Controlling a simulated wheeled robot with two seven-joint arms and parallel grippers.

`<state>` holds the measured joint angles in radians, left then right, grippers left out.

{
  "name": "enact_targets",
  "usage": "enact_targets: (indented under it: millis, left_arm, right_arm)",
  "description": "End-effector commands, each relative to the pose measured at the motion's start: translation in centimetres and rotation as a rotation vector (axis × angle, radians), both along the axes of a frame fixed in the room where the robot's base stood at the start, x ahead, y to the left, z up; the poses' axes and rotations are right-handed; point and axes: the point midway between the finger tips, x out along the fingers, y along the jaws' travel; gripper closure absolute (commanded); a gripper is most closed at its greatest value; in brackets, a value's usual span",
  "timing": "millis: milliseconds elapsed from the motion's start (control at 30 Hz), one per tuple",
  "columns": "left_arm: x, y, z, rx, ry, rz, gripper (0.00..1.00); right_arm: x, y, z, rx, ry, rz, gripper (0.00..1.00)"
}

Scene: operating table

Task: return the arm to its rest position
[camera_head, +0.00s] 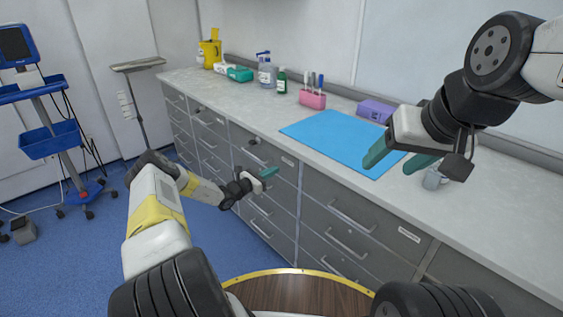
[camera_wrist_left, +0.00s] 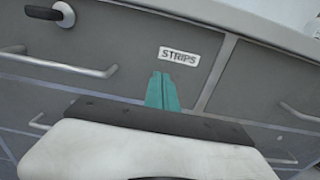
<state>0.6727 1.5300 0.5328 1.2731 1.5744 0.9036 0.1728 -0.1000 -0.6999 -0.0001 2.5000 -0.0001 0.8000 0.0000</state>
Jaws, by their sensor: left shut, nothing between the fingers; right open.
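My left gripper (camera_head: 268,173) is shut and empty, in front of the grey drawer fronts below the counter. In the left wrist view its teal fingers (camera_wrist_left: 161,90) are together, just under a white label reading STRIPS (camera_wrist_left: 179,56). I cannot tell whether the fingertips touch the drawer front. My right gripper (camera_head: 393,160) is open above the counter, near the right edge of the blue mat (camera_head: 335,140). Nothing shows between its fingers.
A purple box (camera_head: 376,110), a pink holder (camera_head: 312,99) and bottles (camera_head: 266,72) stand along the back. A blue cart (camera_head: 50,143) stands at far left. The blue mat is bare.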

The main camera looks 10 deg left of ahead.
Motion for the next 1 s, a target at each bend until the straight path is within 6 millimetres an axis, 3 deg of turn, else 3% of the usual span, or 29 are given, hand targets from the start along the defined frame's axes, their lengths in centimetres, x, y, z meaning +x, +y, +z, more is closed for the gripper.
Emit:
enact_targets:
  millis: [300,500,633,767,833,1000]
  left_arm:
    - [-5.5,4.9,-0.1,-0.001,0.002,0.0,1.0]
    - [-7.4,6.5,-0.2,0.001,0.002,-0.001,1.0]
    - [-7.8,6.3,0.7,0.025,-0.011,-0.029,1.0]
    - [-8.4,4.1,4.3,0.133,-0.061,-0.146,1.0]
    - [-9.2,2.3,7.0,0.227,-0.102,-0.243,1.0]
    - [-12.6,-1.8,13.6,0.487,-0.215,-0.492,1.0]
  right_arm:
    - [0.0,0.0,0.0,0.0,0.0,0.0,0.38]
    - [0.0,0.0,0.0,0.0,0.0,0.0,0.38]
    - [0.0,0.0,0.0,0.0,0.0,0.0,0.38]
    - [0.0,0.0,0.0,0.0,0.0,0.0,0.38]
    - [0.0,0.0,0.0,0.0,0.0,0.0,0.38]
    - [0.0,0.0,0.0,0.0,0.0,0.0,0.38]
